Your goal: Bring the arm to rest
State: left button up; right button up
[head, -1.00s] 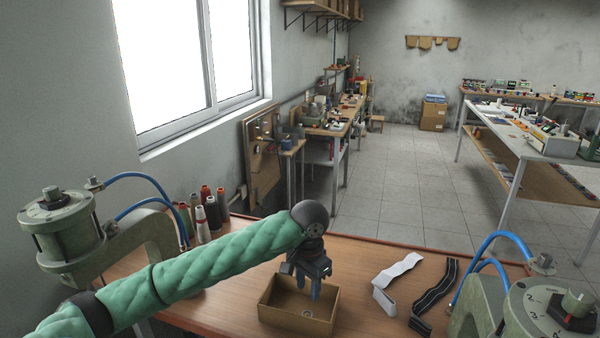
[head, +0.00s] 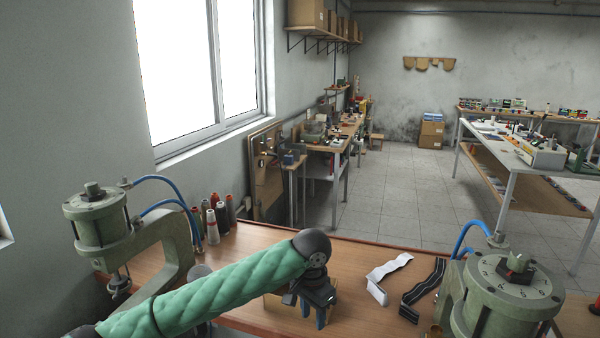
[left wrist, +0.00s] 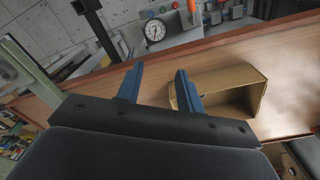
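My left arm, in a green padded sleeve, reaches in from the lower left in the head view. My left gripper (head: 314,316) hangs at its end above the workbench, in front of a small open cardboard box (head: 273,305), which the arm mostly hides. In the left wrist view the two blue fingers (left wrist: 158,76) stand apart with nothing between them. The box (left wrist: 238,76) shows there just beyond the right finger. The part of its inside that shows looks bare. My right gripper is not in view.
A green pneumatic press (head: 100,215) stands at the left of the wooden workbench (head: 352,318), and another (head: 510,290) at the right. Thread spools (head: 222,216) stand at the back left. A white strip (head: 385,275) and a black strip (head: 424,290) lie right of my gripper.

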pick_arm(q)
jog(key=s+f+n+t+h, duration=0.2)
jog(key=s+f+h, duration=0.2)
jog(key=s+f, duration=0.8)
jog(key=s+a+f+n+t+y, duration=0.1)
jog(key=s+a+f+n+y, duration=0.3)
jog(key=s+a, duration=0.75)
jog(key=s+a+f+n+t, duration=0.1)
jog(key=s+a+f+n, duration=0.1)
jog(key=s+a+f, duration=0.7)
notch_tip(320, 180, down, 20)
jog(key=w+a+g+b, duration=0.1)
jog(key=a, duration=0.2)
jog(key=s+f, duration=0.4)
jog(key=f, duration=0.9)
jog(key=s+f+g+b, duration=0.1)
jog(key=s+f, duration=0.3)
jog(key=f, duration=0.9)
jog(key=shift+s+d+f, duration=0.15)
jog(key=shift+d+f, duration=0.15)
jog(key=shift+d, duration=0.1)
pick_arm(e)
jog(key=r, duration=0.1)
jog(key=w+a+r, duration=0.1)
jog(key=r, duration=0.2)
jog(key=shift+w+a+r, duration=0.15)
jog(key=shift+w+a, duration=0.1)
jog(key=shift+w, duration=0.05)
